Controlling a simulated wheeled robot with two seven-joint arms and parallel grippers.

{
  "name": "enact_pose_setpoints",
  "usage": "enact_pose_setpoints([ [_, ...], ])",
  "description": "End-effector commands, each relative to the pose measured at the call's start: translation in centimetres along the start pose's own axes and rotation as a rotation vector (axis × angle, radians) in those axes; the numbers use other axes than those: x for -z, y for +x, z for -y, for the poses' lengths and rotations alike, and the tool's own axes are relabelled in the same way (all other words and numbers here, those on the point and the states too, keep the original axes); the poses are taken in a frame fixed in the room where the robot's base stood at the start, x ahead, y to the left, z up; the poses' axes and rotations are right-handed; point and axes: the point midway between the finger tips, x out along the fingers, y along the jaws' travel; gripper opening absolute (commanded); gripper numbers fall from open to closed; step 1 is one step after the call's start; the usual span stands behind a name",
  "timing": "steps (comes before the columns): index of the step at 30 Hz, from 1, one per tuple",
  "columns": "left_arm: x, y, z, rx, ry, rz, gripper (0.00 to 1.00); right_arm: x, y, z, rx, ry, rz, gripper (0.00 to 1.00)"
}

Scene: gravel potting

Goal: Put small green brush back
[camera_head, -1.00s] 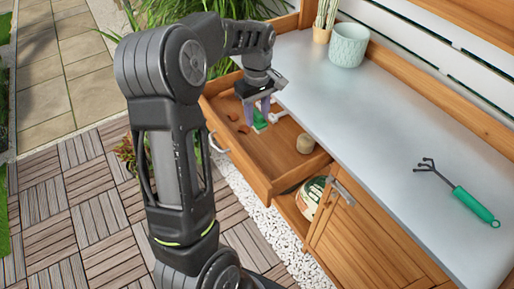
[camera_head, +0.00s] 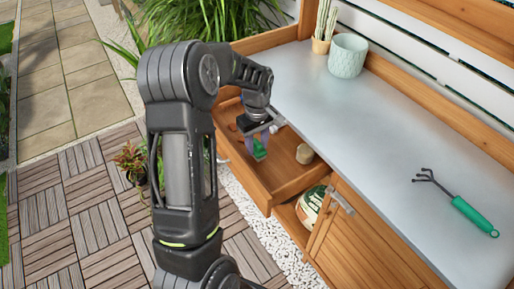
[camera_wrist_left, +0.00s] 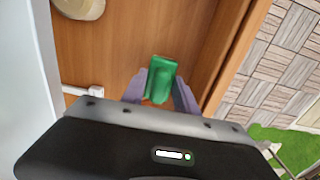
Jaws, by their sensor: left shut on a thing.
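The small green brush (camera_head: 260,150) is at the open wooden drawer (camera_head: 262,190), over its floor in the head view. My left gripper (camera_head: 256,147) reaches down from above with its fingers on either side of the brush, shut on it. In the left wrist view the green brush (camera_wrist_left: 161,78) shows between the two purple-grey fingertips (camera_wrist_left: 159,92), with the brown drawer floor behind it. I cannot tell whether the brush touches the floor. My right gripper is not in view.
A round wooden item (camera_head: 304,153) lies in the drawer. The grey worktop (camera_head: 370,130) holds a pale green pot (camera_head: 347,56), a small plant pot (camera_head: 321,44) and a green-handled hand fork (camera_head: 468,210). Its middle is clear.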

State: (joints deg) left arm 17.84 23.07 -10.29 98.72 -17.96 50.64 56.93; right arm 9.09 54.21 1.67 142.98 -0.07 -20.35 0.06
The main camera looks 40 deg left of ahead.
Motion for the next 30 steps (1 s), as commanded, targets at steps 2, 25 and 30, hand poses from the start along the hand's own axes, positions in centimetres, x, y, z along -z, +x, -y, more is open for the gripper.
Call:
enact_pose_setpoints([
  [2,0.0,1.2,0.1,0.003,-0.001,0.002,0.0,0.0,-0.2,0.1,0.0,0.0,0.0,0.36],
  [25,0.0,2.4,0.0,0.0,0.0,0.0,0.57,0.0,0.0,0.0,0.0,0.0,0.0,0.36],
  [30,0.0,2.4,0.0,0.0,0.0,0.0,0.57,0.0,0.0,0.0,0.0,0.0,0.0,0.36],
])
